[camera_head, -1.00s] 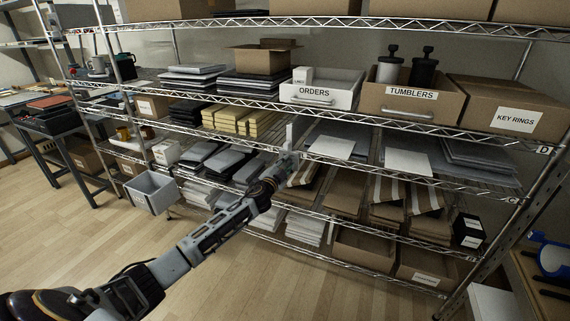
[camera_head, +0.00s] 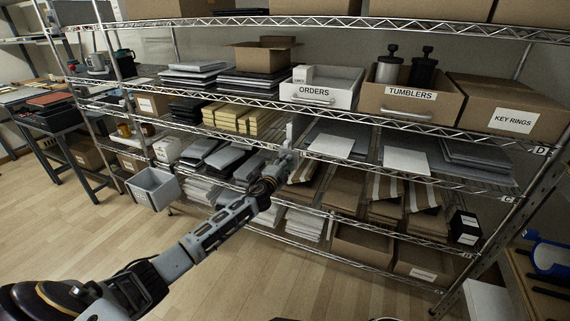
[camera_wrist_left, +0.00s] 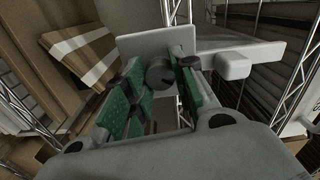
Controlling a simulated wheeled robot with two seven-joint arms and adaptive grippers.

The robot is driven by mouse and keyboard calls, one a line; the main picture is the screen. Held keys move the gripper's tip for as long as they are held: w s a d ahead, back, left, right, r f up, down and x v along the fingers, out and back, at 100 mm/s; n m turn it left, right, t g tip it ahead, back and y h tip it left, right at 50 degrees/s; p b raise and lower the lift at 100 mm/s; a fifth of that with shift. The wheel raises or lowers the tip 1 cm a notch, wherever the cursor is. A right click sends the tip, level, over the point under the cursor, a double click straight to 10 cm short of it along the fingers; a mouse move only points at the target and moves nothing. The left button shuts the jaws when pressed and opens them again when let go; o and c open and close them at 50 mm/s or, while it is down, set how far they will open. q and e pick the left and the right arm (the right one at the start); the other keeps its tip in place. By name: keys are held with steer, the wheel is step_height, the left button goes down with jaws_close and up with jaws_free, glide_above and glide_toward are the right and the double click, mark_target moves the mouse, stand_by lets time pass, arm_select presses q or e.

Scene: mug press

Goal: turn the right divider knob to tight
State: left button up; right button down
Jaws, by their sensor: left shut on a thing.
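The right divider (camera_head: 290,131) is a pale grey upright plate at the front edge of the middle wire shelf. Its grey front also shows in the left wrist view (camera_wrist_left: 155,42). The round dark grey divider knob (camera_wrist_left: 159,74) sits between my green-padded fingers in the left wrist view. My left gripper (camera_head: 287,155) reaches up to the divider from the lower left and is shut on the knob. In the head view the gripper hides the knob. I cannot read any tight marking. My right gripper is not in view.
The ORDERS bin (camera_head: 320,89) and TUMBLERS box (camera_head: 410,103) stand on the shelf above. Yellow stacks (camera_head: 243,117) lie left of the divider, and a white-sheeted stack (camera_head: 331,146) lies right. A grey bin (camera_head: 154,188) hangs at left. The floor in front is clear.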

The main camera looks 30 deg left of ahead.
arm_select(q)
steer(key=shift+d, duration=0.1)
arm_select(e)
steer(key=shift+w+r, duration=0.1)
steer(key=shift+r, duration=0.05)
arm_select(q)
steer(key=o, duration=1)
steer(key=shift+o, duration=0.2)
steer(key=s, duration=1.2)
steer(key=shift+d, duration=0.3)
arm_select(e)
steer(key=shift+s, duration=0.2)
arm_select(q)
steer(key=shift+f, duration=0.1)
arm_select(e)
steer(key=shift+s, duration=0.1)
